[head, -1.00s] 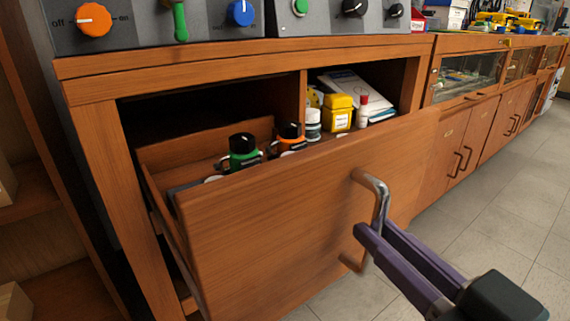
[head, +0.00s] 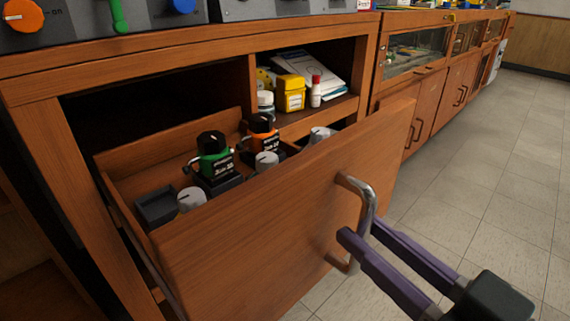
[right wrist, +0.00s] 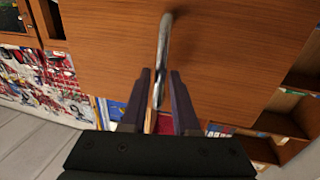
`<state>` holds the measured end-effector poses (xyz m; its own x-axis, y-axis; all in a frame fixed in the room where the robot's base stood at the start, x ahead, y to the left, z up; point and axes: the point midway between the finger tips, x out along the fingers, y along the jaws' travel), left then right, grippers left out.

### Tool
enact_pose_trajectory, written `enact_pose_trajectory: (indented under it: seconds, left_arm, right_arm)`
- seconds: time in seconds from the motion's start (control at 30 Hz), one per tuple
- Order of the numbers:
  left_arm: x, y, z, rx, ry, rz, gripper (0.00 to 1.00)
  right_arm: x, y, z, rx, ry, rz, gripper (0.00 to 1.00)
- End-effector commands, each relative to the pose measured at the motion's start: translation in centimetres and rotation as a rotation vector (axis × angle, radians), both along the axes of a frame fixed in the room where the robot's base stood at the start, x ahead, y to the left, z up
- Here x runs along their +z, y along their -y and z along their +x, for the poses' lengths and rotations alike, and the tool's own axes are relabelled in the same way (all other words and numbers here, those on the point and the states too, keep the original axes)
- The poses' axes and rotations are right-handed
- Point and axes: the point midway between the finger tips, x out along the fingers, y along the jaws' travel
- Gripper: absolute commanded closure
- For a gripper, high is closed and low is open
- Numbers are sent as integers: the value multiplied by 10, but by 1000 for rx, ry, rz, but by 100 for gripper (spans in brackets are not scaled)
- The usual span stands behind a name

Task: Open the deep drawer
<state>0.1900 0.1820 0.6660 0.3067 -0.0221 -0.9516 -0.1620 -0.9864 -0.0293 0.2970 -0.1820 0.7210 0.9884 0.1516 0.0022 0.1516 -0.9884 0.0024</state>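The deep drawer (head: 255,240) of the wooden cabinet is pulled partly out, and its inside shows in the head view. Its front also fills much of the right wrist view (right wrist: 105,45). A curved metal handle (head: 366,192) stands on the drawer front. My right gripper (head: 361,229) is at this handle with one finger on each side of it. In the right wrist view the handle (right wrist: 164,45) runs between the fingers with a small gap on both sides, so the gripper looks open around it. My left gripper is not in view.
Inside the drawer stand a green-and-black regulator (head: 213,155), an orange-and-black one (head: 262,133) and grey knobbed parts. A shelf behind holds a yellow container (head: 291,93), white bottles and papers. Closed cabinets (head: 440,100) continue to the right. The tiled floor (head: 490,190) there is clear.

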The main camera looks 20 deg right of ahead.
Motion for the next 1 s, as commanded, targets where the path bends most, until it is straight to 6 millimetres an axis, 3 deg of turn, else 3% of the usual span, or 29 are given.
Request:
enact_pose_trajectory:
  seconds: [0.13,0.47,0.8,1.0]
  left_arm:
    - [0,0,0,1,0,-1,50]
    - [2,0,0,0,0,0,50]
    - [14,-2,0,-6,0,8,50]
    - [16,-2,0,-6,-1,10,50]
  right_arm:
    - [0,0,0,0,-1,0,54]
    - [0,1,-5,0,-4,-1,53]
    - [0,10,-68,0,-8,0,53]
    - [0,14,-94,0,-4,-1,53]
